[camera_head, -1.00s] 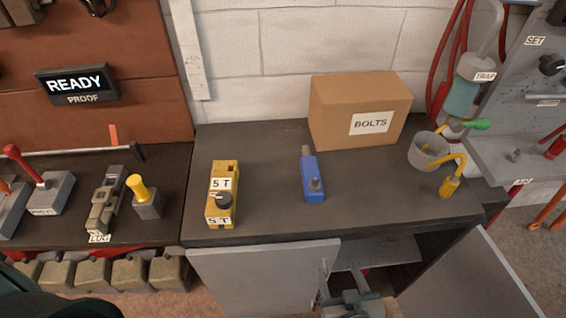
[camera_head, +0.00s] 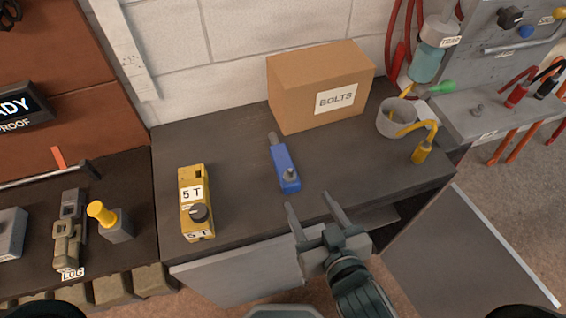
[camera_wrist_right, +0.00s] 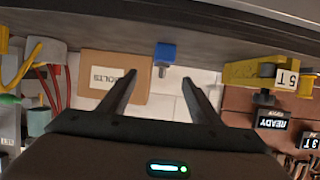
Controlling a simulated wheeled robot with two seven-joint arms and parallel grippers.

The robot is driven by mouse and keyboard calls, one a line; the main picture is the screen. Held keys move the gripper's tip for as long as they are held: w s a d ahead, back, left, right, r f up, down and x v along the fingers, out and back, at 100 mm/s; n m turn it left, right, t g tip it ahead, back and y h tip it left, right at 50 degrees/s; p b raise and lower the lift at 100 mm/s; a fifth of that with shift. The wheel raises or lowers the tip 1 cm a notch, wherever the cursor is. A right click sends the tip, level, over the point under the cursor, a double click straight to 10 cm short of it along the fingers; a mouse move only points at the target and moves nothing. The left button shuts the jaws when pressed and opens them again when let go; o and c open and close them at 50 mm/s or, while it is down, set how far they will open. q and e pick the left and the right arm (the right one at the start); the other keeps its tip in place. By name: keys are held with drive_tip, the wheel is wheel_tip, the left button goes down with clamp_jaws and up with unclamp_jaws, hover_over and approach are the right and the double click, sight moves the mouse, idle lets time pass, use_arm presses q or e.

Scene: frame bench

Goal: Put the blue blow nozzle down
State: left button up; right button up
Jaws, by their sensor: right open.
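The blue blow nozzle (camera_head: 284,167) lies on the dark bench top (camera_head: 235,215), its grey tip pointing to the back and its small grey knob near the front end. It also shows in the right wrist view (camera_wrist_right: 165,52), beyond my fingertips. My right gripper (camera_head: 312,208) is open and empty, just in front of the bench's front edge. Its fingers point towards the nozzle, with a gap between them and it. My left gripper is not in view.
A cardboard BOLTS box (camera_head: 300,95) stands behind the nozzle. A yellow 5 T block (camera_head: 193,180) is to the left. A grey cup (camera_head: 396,118) and a yellow hooked tool (camera_head: 422,150) are to the right. An open cabinet door (camera_head: 470,255) sticks out below.

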drive_tip(key=p, duration=0.3)
approach(285, 164)
drive_tip(key=w+f, duration=0.2)
drive_tip(key=w, duration=0.2)
drive_tip(key=shift+a+f, duration=0.35)
drive_tip(key=shift+f, duration=0.05)
drive_tip(key=shift+w+a+f, duration=0.2)
drive_tip(key=shift+w+f, duration=0.1)
drive_tip(key=shift+w, duration=0.25)
drive_tip(key=shift+w+a, duration=0.1)
drive_tip(key=shift+w, duration=0.1)
drive_tip(key=p+x, duration=0.2)
drive_tip(key=x, duration=0.1)
drive_tip(key=shift+w+a+r, duration=0.1)
drive_tip(key=shift+w+a, duration=0.2)
drive_tip(key=shift+a, duration=0.1)
drive_tip(key=shift+w+a+f, duration=0.1)
drive_tip(key=shift+w+f, duration=0.2)
drive_tip(key=shift+w, duration=0.15)
drive_tip(key=shift+c, duration=0.4)
drive_tip(key=c, duration=1.3)
